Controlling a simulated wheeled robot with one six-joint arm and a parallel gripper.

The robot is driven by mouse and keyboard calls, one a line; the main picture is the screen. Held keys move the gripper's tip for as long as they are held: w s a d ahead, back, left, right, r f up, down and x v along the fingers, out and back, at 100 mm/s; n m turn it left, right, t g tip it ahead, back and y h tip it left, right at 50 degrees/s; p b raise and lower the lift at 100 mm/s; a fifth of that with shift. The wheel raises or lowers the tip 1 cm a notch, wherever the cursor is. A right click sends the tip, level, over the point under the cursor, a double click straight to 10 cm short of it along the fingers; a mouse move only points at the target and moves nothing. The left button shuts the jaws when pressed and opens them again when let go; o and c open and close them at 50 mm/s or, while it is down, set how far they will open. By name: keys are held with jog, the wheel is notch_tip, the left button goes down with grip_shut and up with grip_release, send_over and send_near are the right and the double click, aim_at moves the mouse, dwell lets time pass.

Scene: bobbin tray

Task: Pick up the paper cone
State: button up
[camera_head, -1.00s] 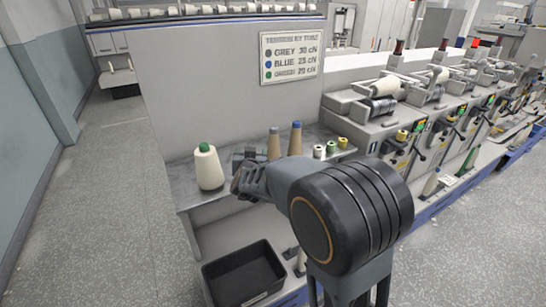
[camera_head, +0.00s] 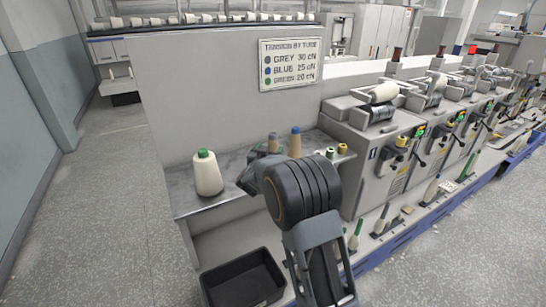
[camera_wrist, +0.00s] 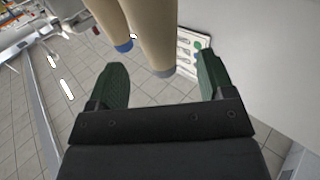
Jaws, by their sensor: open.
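Two tan paper cones stand upright on the grey shelf (camera_head: 181,196): one with a grey tip (camera_head: 274,141), one with a blue tip (camera_head: 295,143). My gripper (camera_head: 254,168) is beside the grey-tipped cone, and my arm hides the lower parts of both. In the wrist view, my gripper's (camera_wrist: 163,66) green-padded fingers are wide apart. The grey-tipped cone (camera_wrist: 149,38) shows upside down between the fingers in the picture; I cannot tell if it is between them in depth. The blue-tipped cone (camera_wrist: 108,22) is just left of it. Neither is held.
A large cream yarn cone with a green top (camera_head: 207,174) stands left of my gripper. Small bobbins (camera_head: 336,151) sit right of the cones. A black bin (camera_head: 243,280) lies below the shelf. A tension sign (camera_head: 290,63) hangs on the panel behind; winding machines (camera_head: 385,150) stand right.

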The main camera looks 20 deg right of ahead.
aim_at(272, 146)
jog(key=shift+p+x, duration=0.35)
jog(key=shift+x, duration=2.35)
jog(key=c, duration=1.2)
